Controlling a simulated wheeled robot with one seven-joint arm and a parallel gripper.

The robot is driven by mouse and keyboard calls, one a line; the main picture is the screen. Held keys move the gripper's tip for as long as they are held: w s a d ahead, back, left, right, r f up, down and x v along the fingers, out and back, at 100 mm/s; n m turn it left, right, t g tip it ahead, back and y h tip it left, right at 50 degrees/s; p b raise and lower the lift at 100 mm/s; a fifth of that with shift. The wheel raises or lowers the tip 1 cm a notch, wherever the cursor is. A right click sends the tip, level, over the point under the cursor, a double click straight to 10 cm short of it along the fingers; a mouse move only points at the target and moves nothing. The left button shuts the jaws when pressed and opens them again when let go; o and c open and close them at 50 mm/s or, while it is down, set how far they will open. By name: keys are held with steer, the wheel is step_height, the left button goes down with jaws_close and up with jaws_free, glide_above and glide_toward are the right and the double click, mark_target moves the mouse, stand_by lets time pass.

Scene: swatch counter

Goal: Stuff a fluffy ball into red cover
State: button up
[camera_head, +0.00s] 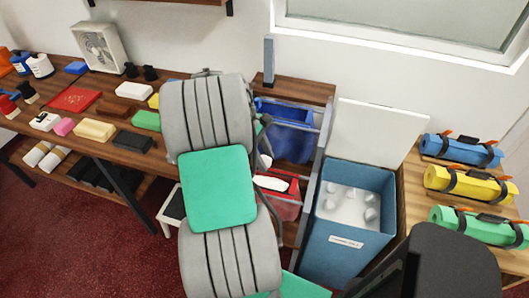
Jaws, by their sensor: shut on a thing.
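The red cover (284,204) hangs open in a clear-sided rack at the middle, partly behind my arm. A flat white shape (273,183) shows in its mouth; I cannot tell whether it is a ball or lining. Several white fluffy balls (370,214) lie in a blue bin (335,245) right of the rack. A small white rounded shape (266,161) peeks out beside my arm, just above the red cover; I cannot tell what it is. My gripper is hidden behind my large grey and green arm, so its jaws and anything in them do not show.
A blue cover (290,143) hangs behind the red one. The bin's white lid (378,130) stands raised. A wooden shelf at right holds blue, yellow and green rolls (470,184). The left table (75,138) carries boxes, swatches and bottles.

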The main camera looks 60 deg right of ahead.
step_height(320, 180, down, 6)
steer(key=b, duration=0.7)
steer(key=shift+s, duration=0.1)
steer(key=shift+s+f+p, duration=0.1)
steer(key=shift+f+p, duration=0.05)
steer(key=shift+p, duration=0.2)
steer(key=o, duration=0.8)
steer(key=shift+o, duration=0.7)
steer(key=o, duration=0.5)
steer(key=shift+c, duration=0.2)
